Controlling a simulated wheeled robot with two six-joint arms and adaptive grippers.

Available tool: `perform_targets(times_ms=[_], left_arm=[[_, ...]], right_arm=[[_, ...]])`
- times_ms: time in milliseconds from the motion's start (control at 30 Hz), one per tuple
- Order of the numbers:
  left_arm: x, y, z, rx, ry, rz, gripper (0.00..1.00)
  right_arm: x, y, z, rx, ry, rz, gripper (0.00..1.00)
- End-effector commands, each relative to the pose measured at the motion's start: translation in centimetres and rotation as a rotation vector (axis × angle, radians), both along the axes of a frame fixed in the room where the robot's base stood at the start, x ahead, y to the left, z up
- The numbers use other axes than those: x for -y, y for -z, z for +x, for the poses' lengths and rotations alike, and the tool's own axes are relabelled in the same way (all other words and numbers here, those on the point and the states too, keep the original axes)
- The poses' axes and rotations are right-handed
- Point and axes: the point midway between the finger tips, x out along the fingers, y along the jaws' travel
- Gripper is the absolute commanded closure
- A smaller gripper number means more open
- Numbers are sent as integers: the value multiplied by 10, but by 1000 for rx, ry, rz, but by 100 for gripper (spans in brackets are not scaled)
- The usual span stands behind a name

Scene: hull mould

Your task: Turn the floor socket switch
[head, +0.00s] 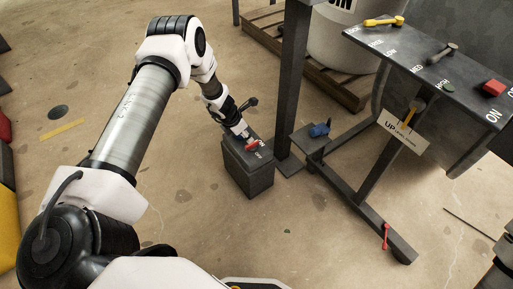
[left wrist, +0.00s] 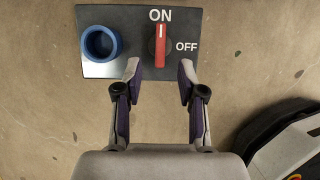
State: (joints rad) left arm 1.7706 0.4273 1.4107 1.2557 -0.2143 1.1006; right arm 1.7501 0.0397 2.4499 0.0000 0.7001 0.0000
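The floor socket box (head: 248,178) is a dark grey block standing on the floor. Its top plate (left wrist: 125,65) carries ON and OFF labels, a red switch (left wrist: 160,46) and a round blue socket (left wrist: 100,43). The red switch also shows in the head view (head: 252,146). The switch lies upright in the left wrist view, its white end towards ON. My left gripper (left wrist: 160,78) is open and empty, with its fingertips spread to either side below the switch. In the head view my left gripper (head: 245,134) is over the box and hides the blue socket. My right gripper is not in view.
A dark post (head: 292,75) stands just behind the box. The floor in front of the box is clear.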

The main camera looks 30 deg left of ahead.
Motion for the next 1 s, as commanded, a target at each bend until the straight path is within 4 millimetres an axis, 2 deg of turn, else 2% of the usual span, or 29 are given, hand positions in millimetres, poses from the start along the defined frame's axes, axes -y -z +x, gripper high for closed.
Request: perform_targets(times_ms=[300,433,667,700,767,800,1000], left_arm=[[9,56,19,-3,4,2,60],[11,64,23,-3,4,2,60],[11,64,24,-2,2,1,60],[11,64,24,-2,2,1,75],[11,64,24,-3,2,1,96],[11,64,24,-3,2,1,100],[11,64,24,-3,3,1,100]], right_arm=[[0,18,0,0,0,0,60],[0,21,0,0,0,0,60],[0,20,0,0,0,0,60],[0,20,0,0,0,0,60],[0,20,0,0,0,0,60],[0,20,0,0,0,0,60],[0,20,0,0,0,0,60]])
